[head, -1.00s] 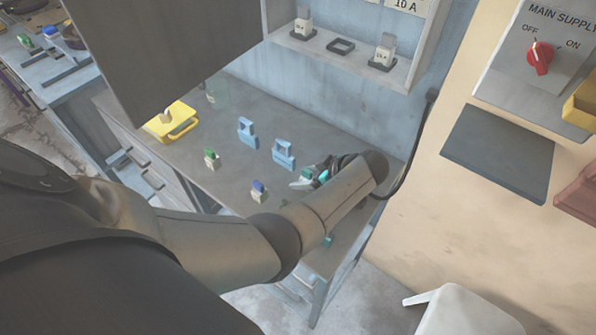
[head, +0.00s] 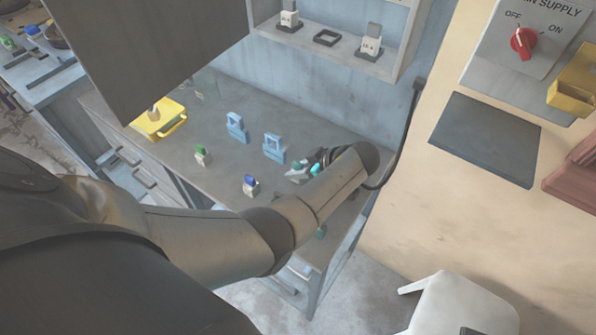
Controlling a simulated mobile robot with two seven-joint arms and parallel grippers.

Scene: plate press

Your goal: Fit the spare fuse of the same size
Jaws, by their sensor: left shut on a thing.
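My left gripper (head: 300,173) is low over the right part of the bench, just right of the blue clips. It is shut on a small piece, probably a fuse, mostly hidden by the gripper and my forearm. A green-topped fuse (head: 202,156) and a blue-topped fuse (head: 250,186) stand on the bench to its left. A teal piece (head: 320,232) shows partly below my forearm. In the open box above, two pale fuses (head: 289,19) (head: 371,41) sit in dark bases, with an empty dark base (head: 326,37) between them. My right gripper is out of view.
Two light-blue clip-like pieces (head: 236,128) (head: 274,147) stand mid-bench. A yellow tray (head: 176,124) is at the left. A grey door panel (head: 150,50) hangs over the bench's left end. A red switch (head: 523,43) points to OFF. A black cable (head: 408,135) runs down at right.

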